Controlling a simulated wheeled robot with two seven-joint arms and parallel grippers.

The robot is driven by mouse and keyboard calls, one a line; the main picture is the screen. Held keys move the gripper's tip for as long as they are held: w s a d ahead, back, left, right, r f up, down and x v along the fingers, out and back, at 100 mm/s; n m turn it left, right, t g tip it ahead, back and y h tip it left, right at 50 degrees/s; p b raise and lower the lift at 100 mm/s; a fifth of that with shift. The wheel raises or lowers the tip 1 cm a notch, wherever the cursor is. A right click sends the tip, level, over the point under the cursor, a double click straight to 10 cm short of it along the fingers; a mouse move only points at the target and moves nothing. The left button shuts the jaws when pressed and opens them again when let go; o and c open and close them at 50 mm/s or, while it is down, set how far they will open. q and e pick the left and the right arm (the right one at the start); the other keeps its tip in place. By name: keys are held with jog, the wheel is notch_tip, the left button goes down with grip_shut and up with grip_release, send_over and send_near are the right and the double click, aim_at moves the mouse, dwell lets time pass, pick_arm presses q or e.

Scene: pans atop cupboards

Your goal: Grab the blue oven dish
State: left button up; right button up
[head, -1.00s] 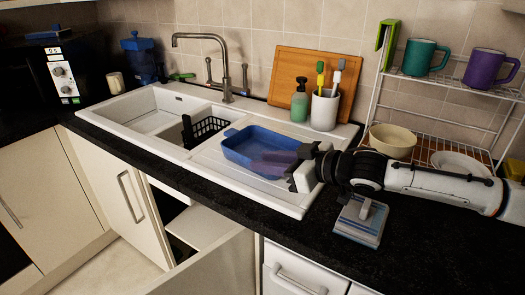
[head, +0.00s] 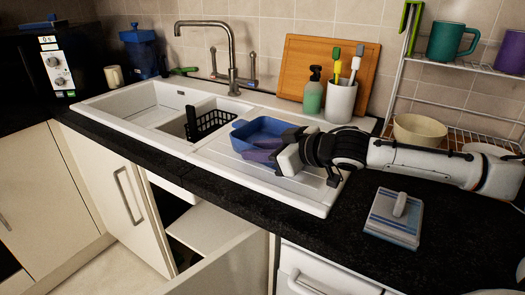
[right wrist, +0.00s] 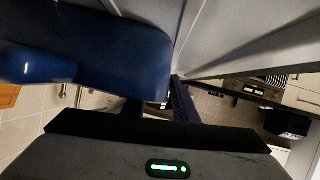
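The blue oven dish (head: 252,131) rests on the draining board of the white sink, right of the basin. My right gripper (head: 258,155) reaches in from the right, over the dish's right side, and covers part of it. A purple, finger-like part extends from it across the near side of the dish. In the right wrist view the dish (right wrist: 125,50) is very close at upper left, and two dark fingers (right wrist: 158,108) stand apart with a gap near the dish's edge. Whether they touch the dish is hidden. My left gripper is not in view.
A black basket (head: 212,120) stands in the sink beside the dish. A tap (head: 232,60), soap bottle (head: 313,92) and brush pot (head: 341,101) stand behind. A striped sponge-like block (head: 394,218) lies on the black counter. A wire rack with a bowl (head: 420,131) is at right.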

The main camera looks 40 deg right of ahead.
jog(key=shift+s+r, duration=0.1)
jog(key=shift+r, duration=0.05)
grip_shut()
dwell(1.2)
jog(key=shift+r, duration=0.15)
